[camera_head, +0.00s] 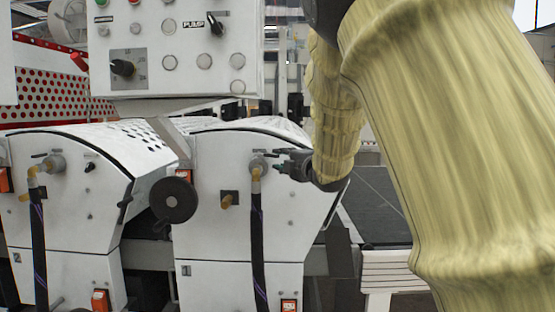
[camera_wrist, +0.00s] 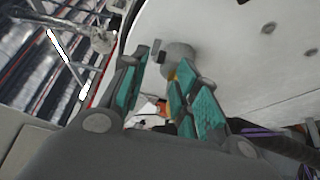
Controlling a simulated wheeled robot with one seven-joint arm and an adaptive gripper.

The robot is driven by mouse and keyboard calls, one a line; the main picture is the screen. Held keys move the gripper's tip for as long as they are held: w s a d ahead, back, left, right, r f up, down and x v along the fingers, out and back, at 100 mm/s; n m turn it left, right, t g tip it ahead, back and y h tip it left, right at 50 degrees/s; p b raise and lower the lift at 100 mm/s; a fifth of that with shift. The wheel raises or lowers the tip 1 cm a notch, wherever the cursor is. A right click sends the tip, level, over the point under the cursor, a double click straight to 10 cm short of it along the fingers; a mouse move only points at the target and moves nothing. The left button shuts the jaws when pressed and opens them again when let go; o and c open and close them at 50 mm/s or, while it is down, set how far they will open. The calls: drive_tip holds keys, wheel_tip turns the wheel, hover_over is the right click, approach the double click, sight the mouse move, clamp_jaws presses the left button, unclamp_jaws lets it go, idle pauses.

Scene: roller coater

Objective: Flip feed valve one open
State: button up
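Feed valve one (camera_head: 257,165) is a grey round fitting on the white front of the unit marked 1, with a brass elbow and a dark hose below it. A small dark handle (camera_head: 262,154) shows at its upper side. My gripper (camera_head: 281,164) is just right of the valve, pointing left at it. In the wrist view my gripper (camera_wrist: 161,68) has its two teal-padded fingers apart. The grey valve body (camera_wrist: 181,54) and a short dark handle piece (camera_wrist: 156,50) lie beyond and between the fingertips. I cannot tell whether a finger touches the handle.
A similar valve (camera_head: 54,164) with its hose is on unit 2 at the left. A black handwheel (camera_head: 174,200) sits between the units. A control panel (camera_head: 180,50) with knobs and buttons hangs above. A dark conveyor surface (camera_head: 375,205) is at the right, partly behind my arm.

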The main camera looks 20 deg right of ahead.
drive_tip(key=v, duration=0.7)
drive_tip(key=shift+w, duration=0.1)
drive_tip(key=shift+c, duration=0.2)
